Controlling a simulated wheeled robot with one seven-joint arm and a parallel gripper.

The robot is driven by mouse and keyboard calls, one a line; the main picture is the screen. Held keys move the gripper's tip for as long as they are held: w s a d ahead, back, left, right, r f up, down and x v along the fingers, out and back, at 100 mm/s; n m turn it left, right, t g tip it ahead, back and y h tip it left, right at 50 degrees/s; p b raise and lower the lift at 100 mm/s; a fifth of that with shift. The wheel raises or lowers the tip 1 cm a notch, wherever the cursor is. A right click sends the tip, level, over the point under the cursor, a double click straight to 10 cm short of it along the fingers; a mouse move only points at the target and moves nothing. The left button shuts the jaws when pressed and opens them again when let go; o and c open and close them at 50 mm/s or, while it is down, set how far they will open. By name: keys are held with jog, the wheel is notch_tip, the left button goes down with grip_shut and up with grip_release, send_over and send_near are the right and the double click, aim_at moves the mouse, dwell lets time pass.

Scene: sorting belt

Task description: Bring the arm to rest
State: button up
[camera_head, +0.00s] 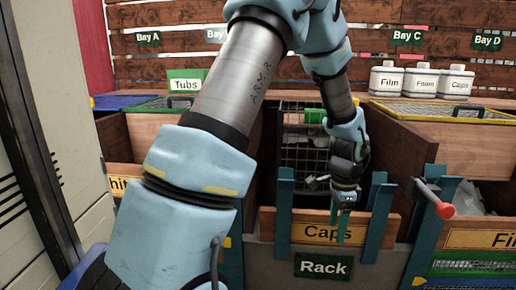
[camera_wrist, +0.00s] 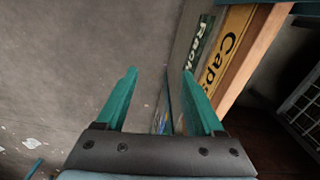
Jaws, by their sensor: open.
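My arm reaches from the lower left of the head view, up and over to the middle. My gripper (camera_head: 341,236) hangs with its teal fingers pointing down in front of the wooden "Caps" bin front (camera_head: 287,228). In the wrist view my gripper (camera_wrist: 160,74) shows two teal fingers spread apart with nothing between them. The "Caps" label (camera_wrist: 227,48) is just to the right of the fingers there. Whether a finger touches the bin front cannot be told.
The "Rack" sign (camera_head: 323,267) is below the Caps front. Teal posts (camera_head: 284,215) flank the bin. A red-tipped lever (camera_head: 443,209) sticks out on the right. A wire mesh bin (camera_head: 300,150) is behind my gripper.

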jog(key=s+a+r+n+p, duration=0.1)
jog(key=a+r+n+p, duration=0.2)
jog(key=a, duration=0.6)
jog(key=s+a+r+n+t+p, duration=0.1)
jog(key=s+a+r+n+p, duration=0.1)
jog(key=a+r+n, duration=0.6)
jog(key=s+a+r+n+p, duration=0.2)
jog(key=a+r+n+p, duration=0.3)
jog(key=a, duration=0.5)
notch_tip(320, 180, up, 2)
jog(key=shift+a+r+n, duration=0.15)
jog(key=shift+a+n, duration=0.05)
jog(key=shift+n, duration=0.3)
